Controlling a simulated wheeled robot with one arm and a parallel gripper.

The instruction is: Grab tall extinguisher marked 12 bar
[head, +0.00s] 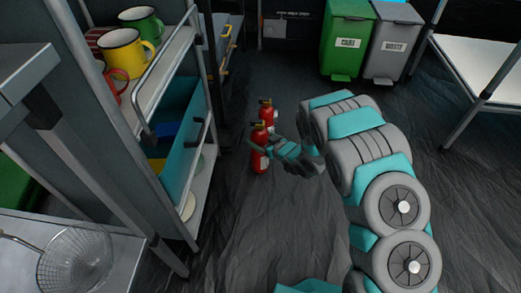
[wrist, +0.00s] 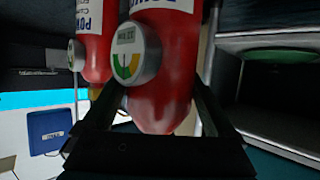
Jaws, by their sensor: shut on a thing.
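Two red fire extinguishers stand close together on the floor in the head view. The nearer extinguisher (head: 259,161) has my gripper (head: 270,150) at its right side. In the wrist view an extinguisher (wrist: 170,85) fills the space between the two fingers of my gripper (wrist: 160,110), which is shut on its red body. A round gauge with a green and yellow dial faces the camera; its small text is too blurred to read surely. The other extinguisher (head: 267,113) stands just behind, and it also shows at the left in the wrist view (wrist: 93,45).
A metal shelf rack (head: 205,190) with mugs and a teal bin stands close on the left. Green (head: 345,45) and grey (head: 393,45) waste bins stand at the back. A white table (head: 480,65) is at right. The dark floor in front is clear.

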